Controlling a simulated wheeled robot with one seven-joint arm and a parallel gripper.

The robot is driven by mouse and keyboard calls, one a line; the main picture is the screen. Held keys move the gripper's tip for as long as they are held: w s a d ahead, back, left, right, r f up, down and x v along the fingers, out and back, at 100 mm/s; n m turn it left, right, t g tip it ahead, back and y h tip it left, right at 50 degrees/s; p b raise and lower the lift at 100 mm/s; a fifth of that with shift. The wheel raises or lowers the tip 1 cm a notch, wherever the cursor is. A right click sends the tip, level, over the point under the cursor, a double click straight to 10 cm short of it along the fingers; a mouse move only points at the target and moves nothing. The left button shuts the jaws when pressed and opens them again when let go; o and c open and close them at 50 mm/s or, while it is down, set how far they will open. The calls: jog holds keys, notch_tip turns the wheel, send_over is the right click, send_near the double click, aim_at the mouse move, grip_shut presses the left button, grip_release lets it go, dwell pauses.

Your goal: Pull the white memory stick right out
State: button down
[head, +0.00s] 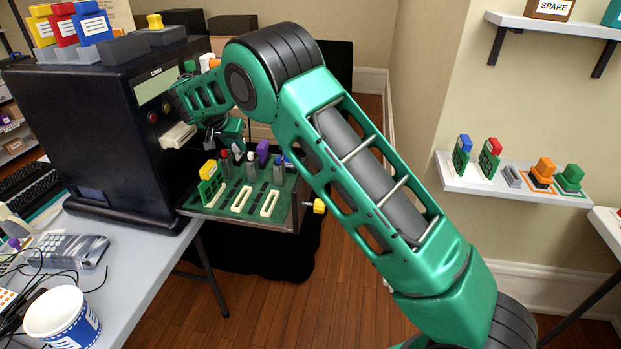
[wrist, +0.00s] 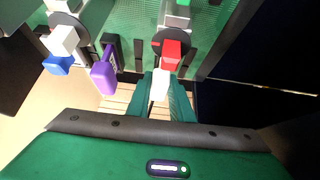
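The white memory stick (wrist: 160,86) shows in the wrist view between the two green fingers of my gripper (wrist: 161,95). The fingers lie close against both its sides, with no clear gap, so my gripper looks shut on it. In the head view my gripper (head: 232,138) is low over the green board (head: 218,208) on the pulled-out tray. There I cannot pick out the white stick for certain among the crowded sticks. Its lower end and its slot are hidden, so I cannot tell how deep it sits.
A red-topped stick (wrist: 172,53) stands right beside the white one. A purple stick (wrist: 104,76) and a blue-and-white one (wrist: 60,52) are to the left in the wrist view. The black machine (head: 95,130) stands left of the tray. A wall shelf (head: 515,183) is at the right.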

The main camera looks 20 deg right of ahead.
jog(key=shift+r, duration=0.95)
dwell(0.4)
